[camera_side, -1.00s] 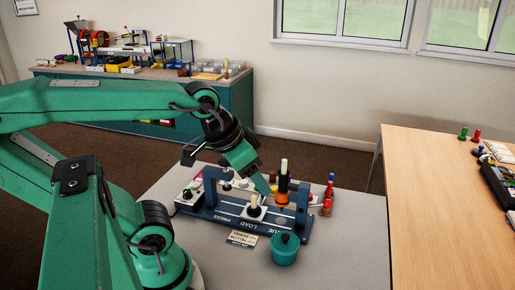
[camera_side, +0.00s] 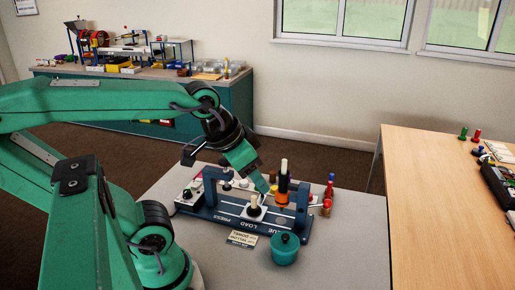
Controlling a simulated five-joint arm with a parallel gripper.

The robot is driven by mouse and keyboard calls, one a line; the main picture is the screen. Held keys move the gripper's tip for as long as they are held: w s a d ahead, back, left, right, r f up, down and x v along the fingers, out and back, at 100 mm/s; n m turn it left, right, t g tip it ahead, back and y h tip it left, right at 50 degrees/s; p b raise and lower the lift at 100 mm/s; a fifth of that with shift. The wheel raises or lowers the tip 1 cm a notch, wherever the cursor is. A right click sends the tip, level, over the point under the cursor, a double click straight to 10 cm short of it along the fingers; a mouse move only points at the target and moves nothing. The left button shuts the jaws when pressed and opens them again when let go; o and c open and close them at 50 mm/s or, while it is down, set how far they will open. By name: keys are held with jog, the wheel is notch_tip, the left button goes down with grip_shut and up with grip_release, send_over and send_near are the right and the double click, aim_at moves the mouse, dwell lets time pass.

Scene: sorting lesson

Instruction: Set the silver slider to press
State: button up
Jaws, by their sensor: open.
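The blue fixture (camera_side: 206,212) stands on the grey table, with PRESS, LOAD and GLUE lettered along its front edge. The silver slider (camera_side: 246,211), a small pale plate with a cream knob, sits on the fixture's track beside the LOAD lettering. PRESS is to its left, under a blue arch (camera_side: 209,178); GLUE is to its right, by an orange and black upright tool. My gripper (camera_side: 264,190) is open, just behind and above the slider's knob. Its fingertips are small and partly hidden, and I cannot tell whether they touch anything.
A teal lidded pot (camera_side: 285,253) and a small lettered card (camera_side: 242,239) lie in front of the fixture. Red and blue pegs (camera_side: 329,187) stand at its right end. A wooden table (camera_side: 440,220) is at the right. The grey table's front is mostly clear.

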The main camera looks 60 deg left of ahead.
notch_tip(320, 180, up, 5)
jog(key=w+a+r+n+g, duration=0.2)
jog(key=w+a+n+g, duration=0.1)
jog(key=w+a+n, duration=0.6)
jog(key=w+a+f+n+g, duration=0.1)
jog(key=w+a+n, duration=0.1)
jog(key=a, duration=0.4)
jog(key=w+a+f+n+g, duration=0.2)
jog(key=a+n, duration=0.1)
jog(key=a, duration=0.4)
jog(key=f, duration=1.7)
jog(key=shift+d+f, duration=0.2)
jog(key=shift+d, duration=0.1)
jog(key=shift+f, duration=0.1)
jog(key=shift+f, duration=3.8)
jog(key=shift+c, duration=0.4)
grip_shut()
